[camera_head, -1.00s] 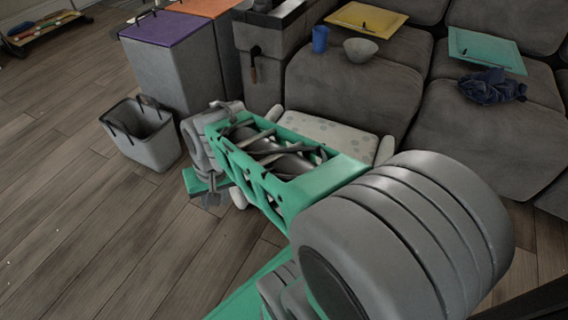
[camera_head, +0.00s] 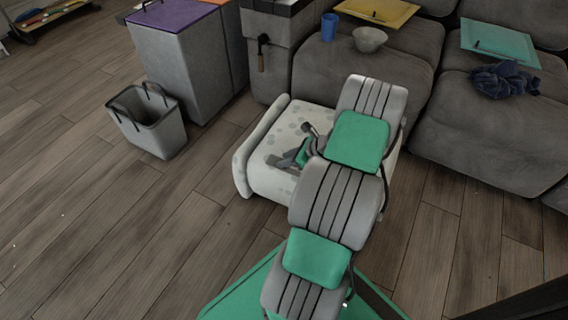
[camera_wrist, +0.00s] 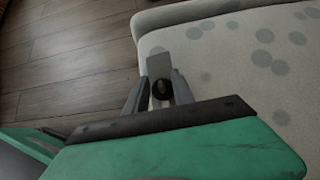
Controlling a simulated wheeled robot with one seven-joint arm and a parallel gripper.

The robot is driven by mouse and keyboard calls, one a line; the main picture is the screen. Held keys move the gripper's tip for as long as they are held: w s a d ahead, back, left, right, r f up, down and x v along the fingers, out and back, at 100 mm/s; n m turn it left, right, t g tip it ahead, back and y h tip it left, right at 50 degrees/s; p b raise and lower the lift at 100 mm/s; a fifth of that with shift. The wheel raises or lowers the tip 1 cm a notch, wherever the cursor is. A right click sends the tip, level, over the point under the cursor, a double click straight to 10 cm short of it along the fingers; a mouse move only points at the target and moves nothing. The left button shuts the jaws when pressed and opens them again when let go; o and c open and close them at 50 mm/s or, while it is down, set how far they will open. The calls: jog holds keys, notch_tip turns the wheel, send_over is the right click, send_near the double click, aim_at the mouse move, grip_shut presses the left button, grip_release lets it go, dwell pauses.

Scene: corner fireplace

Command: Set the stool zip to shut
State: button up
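The stool (camera_head: 268,190) is a low, cream, padded block with grey spots, standing on the floor in front of the sofa. Its spotted top fills the upper right of the wrist view (camera_wrist: 225,62). No zip track can be made out.
A grey basket (camera_head: 150,125) and a grey bin with a purple lid (camera_head: 190,75) stand at left. The sofa (camera_head: 480,140) behind holds a blue cup (camera_head: 329,27), a bowl (camera_head: 369,40) and a dark cloth (camera_head: 503,79).

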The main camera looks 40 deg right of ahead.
jog(key=shift+w+a+f, duration=0.15)
jog(key=shift+w+f, duration=0.25)
jog(key=shift+f, duration=0.05)
jog(key=shift+c, duration=0.5)
grip_shut()
jog(key=shift+r, duration=0.1)
dwell(0.5)
